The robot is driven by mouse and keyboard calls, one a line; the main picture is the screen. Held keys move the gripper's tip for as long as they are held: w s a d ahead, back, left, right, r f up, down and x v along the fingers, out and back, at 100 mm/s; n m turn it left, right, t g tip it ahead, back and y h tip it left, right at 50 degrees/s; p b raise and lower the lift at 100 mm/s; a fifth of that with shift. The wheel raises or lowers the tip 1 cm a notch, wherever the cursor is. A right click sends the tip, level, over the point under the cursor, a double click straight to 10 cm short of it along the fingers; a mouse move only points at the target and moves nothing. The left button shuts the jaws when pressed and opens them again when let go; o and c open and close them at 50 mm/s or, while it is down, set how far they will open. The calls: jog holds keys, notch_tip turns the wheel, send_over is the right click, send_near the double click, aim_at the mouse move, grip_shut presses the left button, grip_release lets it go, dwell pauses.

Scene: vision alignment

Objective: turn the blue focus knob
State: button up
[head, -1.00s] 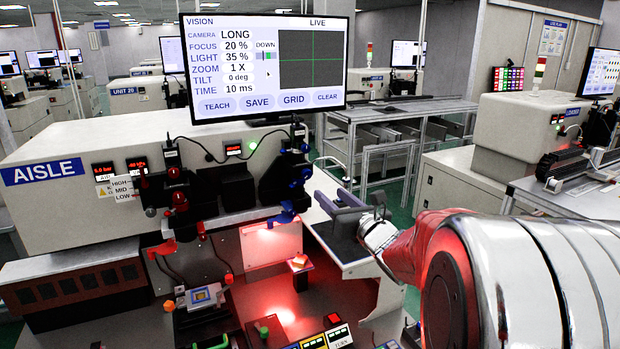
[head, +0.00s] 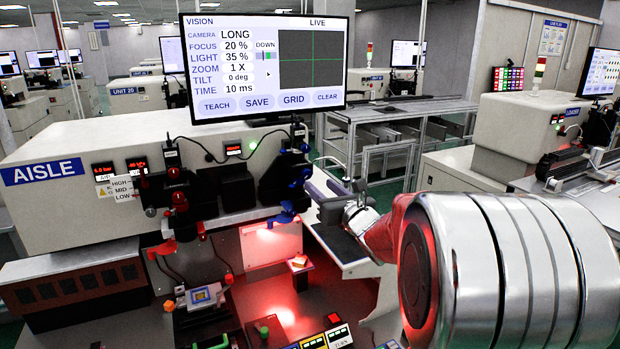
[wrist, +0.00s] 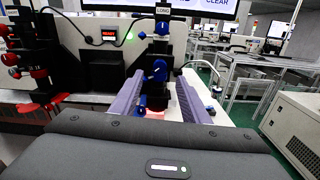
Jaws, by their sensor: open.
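The black camera column on the right of the machine carries several blue parts. A blue knob (wrist: 155,71) shows on its front in the wrist view, and blue knobs (head: 299,178) show on it in the head view. I cannot tell for sure which is the focus knob. My gripper (head: 318,196) is open in front of and to the right of the column. In the wrist view its two purple-grey fingers (wrist: 158,92) point at the column, with the blue knob beyond and between them. No contact shows. The monitor (head: 265,65) reads CAMERA LONG and FOCUS 20 %.
A second column with red knobs (head: 180,201) stands to the left. Below are a red-lit worktop, a small block on a stand (head: 299,262), a fixture (head: 203,299) and a button panel (head: 325,338). A metal frame table (head: 390,120) stands at the back right.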

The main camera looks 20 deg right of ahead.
aim_at(308, 175)
jog(key=w, duration=0.8)
jog(key=shift+c, duration=0.5)
jog(key=c, duration=1)
jog(key=shift+o, duration=0.2)
